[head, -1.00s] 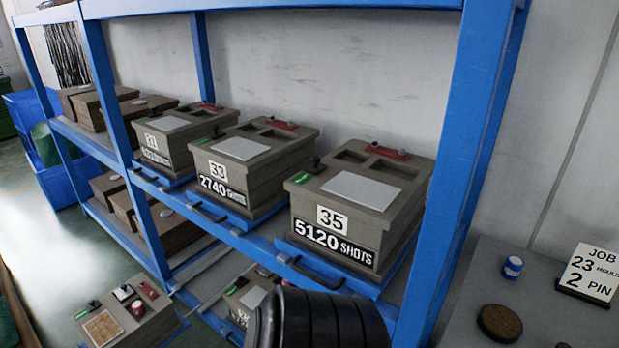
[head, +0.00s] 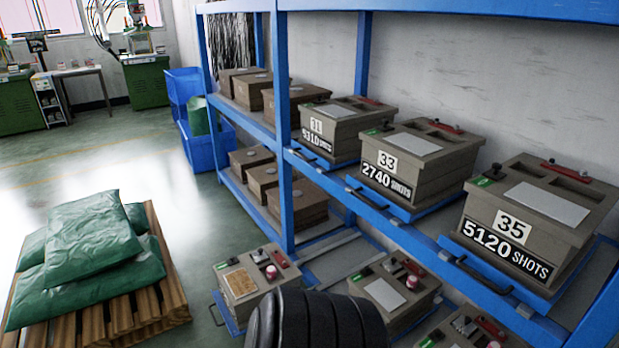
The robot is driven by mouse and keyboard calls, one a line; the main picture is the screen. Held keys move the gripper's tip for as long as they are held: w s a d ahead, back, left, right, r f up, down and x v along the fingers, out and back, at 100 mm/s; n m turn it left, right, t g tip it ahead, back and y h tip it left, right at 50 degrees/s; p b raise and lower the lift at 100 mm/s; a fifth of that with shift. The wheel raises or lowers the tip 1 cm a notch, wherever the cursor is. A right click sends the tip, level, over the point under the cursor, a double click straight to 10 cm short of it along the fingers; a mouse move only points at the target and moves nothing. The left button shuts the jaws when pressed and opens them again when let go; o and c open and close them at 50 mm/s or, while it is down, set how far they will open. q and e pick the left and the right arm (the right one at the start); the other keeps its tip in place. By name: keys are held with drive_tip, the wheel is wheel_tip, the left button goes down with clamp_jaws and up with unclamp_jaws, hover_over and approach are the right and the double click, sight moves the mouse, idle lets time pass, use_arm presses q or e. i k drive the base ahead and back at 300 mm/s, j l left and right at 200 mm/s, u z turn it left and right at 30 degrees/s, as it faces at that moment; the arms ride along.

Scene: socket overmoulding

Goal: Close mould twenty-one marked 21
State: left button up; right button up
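No mould marked 21 can be read in the head view. On the lower level of the blue rack, a grey-brown mould with a tan patch on top (head: 240,284) sits on a blue tray that stands out from the rack. Small dark, white and red parts lie on its top. Another lower mould with a pale plate (head: 384,293) is beside it, and a third (head: 470,330) is cut by the bottom edge. I cannot read numbers on these lower moulds. Neither of my grippers is in view.
The upper shelf holds moulds 31 (head: 335,128), 33 (head: 412,165) and 35 (head: 530,218). Brown boxes (head: 300,105) fill the rack's far bay. A wooden pallet (head: 150,305) with green bags (head: 92,240) stands at left. Blue bins (head: 205,145) stand beyond; the floor between is clear.

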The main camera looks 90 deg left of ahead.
sight(242, 285)
drive_tip(key=u, duration=3.45)
drive_tip(key=i+j+z, duration=0.2)
drive_tip(key=i, duration=0.3)
drive_tip(key=i+j+z, duration=0.2)
drive_tip(key=i, duration=0.25)
drive_tip(key=l, duration=0.1)
